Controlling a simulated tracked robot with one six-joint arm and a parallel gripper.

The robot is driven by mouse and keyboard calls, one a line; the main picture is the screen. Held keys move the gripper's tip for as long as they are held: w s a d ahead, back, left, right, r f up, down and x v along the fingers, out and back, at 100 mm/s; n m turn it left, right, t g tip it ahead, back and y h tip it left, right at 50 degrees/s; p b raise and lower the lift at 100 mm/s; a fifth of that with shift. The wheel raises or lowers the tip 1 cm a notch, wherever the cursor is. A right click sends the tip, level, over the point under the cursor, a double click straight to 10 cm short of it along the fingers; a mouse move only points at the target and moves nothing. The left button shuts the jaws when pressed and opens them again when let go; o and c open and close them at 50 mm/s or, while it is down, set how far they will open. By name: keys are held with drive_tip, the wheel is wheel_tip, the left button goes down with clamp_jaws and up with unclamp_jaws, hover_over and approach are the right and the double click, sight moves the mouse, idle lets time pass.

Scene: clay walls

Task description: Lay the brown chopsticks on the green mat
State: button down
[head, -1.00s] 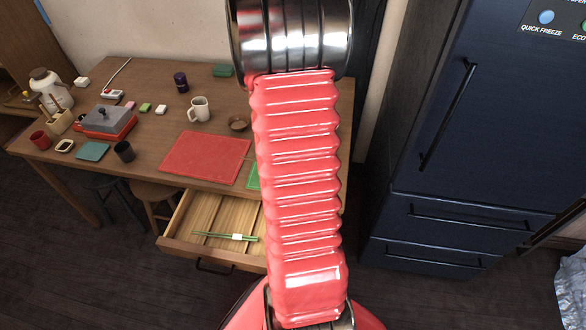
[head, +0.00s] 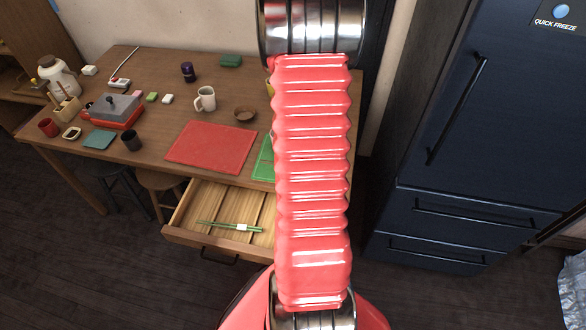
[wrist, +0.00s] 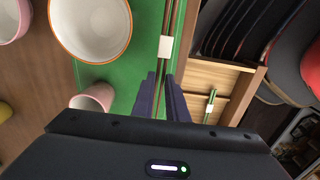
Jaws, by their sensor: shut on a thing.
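In the wrist view my gripper (wrist: 163,84) is shut on the brown chopsticks (wrist: 167,47), a thin brown pair with a white band. They run lengthwise between and beyond the fingertips. Behind them is the green mat (wrist: 120,72), near its edge on the drawer side; I cannot tell whether they touch it. In the head view only a strip of the green mat (head: 262,160) shows at the left of my red arm, which hides the rest. My gripper and the brown chopsticks are hidden there.
A white bowl with an orange rim (wrist: 90,28) and a pink cup (wrist: 94,98) stand at the mat. The open drawer (head: 185,235) holds green chopsticks (head: 225,226). A red mat (head: 211,146) and a white mug (head: 206,98) are to the left. A dark fridge (head: 470,130) stands right.

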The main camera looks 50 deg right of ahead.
drive_tip(key=shift+f, duration=0.6)
drive_tip(key=shift+f, duration=1.85)
drive_tip(key=c, duration=1.7)
unclamp_jaws()
drive_tip(key=shift+f, duration=0.1)
drive_tip(key=shift+c, duration=0.2)
wheel_tip(320, 180, up, 12)
drive_tip(key=shift+r, duration=0.1)
